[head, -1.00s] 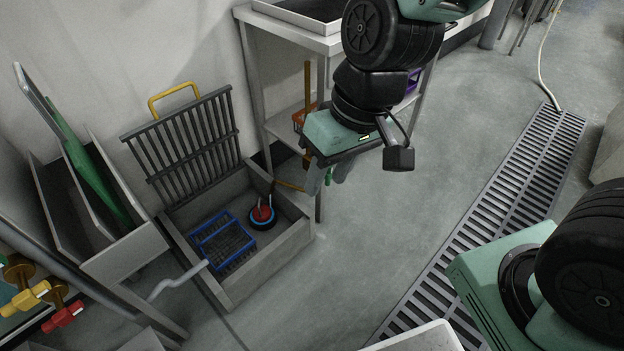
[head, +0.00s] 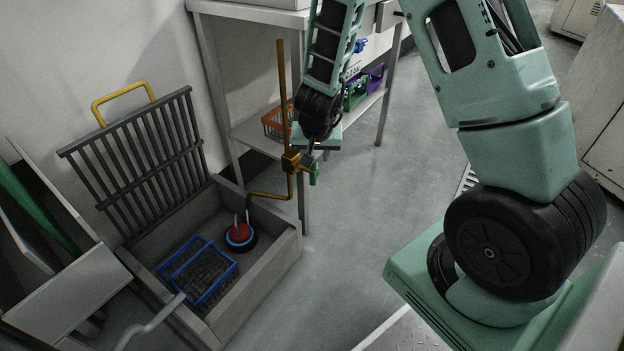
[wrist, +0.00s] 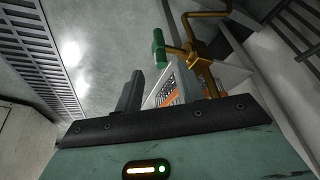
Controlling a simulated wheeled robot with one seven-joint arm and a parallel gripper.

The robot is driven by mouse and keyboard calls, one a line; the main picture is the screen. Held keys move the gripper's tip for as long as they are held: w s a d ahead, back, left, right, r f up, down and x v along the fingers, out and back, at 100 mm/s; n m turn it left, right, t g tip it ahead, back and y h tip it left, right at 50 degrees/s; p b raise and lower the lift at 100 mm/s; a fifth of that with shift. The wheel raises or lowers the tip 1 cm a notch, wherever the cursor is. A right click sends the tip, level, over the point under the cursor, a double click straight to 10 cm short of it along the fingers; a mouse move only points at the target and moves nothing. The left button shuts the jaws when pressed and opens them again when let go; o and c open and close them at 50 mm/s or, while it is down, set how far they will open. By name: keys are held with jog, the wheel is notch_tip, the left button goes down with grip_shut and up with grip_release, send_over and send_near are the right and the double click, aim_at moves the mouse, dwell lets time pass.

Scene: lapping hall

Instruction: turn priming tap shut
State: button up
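The priming tap (head: 291,161) is a brass valve on an upright brass pipe, with a green handle (head: 314,174), beside the sink's back right corner. In the wrist view the green handle (wrist: 158,48) lies just beyond my fingertips, with the brass valve body (wrist: 192,52) to its right. My gripper (head: 316,152) is at the tap, close above the handle in the head view. In the wrist view my gripper (wrist: 152,85) has its two fingers apart with nothing between them. Contact with the handle does not show.
A low grey sink (head: 275,267) holds a blue wire basket (head: 232,270) and a red and blue round item (head: 239,236). A raised rack (head: 140,160) stands behind. A steel shelf table (head: 207,80) with crates is near the tap. The floor (head: 365,215) to the right is clear.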

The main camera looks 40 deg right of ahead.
aim_at(314, 168)
jog(key=b+x, duration=0.5)
jog(key=x, duration=0.5)
jog(key=shift+f, duration=0.25)
grip_shut()
